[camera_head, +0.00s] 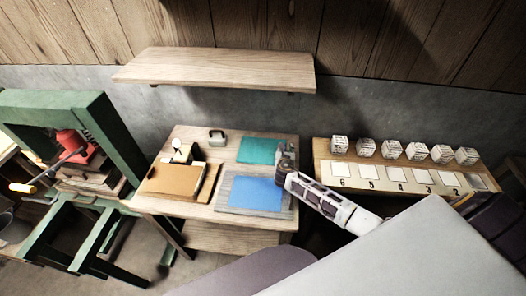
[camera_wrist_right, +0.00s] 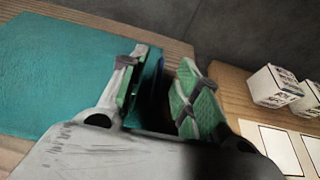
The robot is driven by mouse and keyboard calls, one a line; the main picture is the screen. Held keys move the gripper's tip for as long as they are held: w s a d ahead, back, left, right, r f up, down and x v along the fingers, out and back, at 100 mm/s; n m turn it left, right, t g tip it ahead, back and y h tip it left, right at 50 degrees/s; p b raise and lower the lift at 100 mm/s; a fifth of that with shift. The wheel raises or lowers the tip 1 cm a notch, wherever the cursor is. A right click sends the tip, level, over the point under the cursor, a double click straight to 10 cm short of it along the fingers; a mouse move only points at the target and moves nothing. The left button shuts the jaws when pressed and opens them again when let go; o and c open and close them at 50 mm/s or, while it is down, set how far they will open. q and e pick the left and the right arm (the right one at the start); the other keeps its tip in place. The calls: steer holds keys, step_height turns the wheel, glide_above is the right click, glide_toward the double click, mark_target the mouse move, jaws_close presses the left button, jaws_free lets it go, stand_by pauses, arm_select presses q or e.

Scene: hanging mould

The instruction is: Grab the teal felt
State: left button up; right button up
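The teal felt (camera_head: 257,150) lies flat on the wooden table, at its back right. It fills the left of the right wrist view (camera_wrist_right: 60,75). My right gripper (camera_head: 284,151) is at the felt's right edge. In the wrist view its two green-padded fingers (camera_wrist_right: 163,65) stand apart, the left one over or beside the felt's edge and the right one beyond it. I cannot tell whether they touch the felt. My left gripper is not in view.
A blue sheet (camera_head: 255,193) lies on a grey board (camera_head: 227,206) in front of the teal felt. A brown board (camera_head: 172,181) lies to the left. A shelf (camera_head: 215,70) hangs above. Several printed cubes (camera_head: 391,149) stand on the right-hand bench; a green press (camera_head: 100,125) stands left.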

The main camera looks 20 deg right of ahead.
jaws_close()
steer(key=shift+r, duration=0.1)
stand_by(0.5)
steer(key=shift+r, duration=1.15)
step_height(320, 180, up, 8)
steer(key=shift+f, duration=0.2)
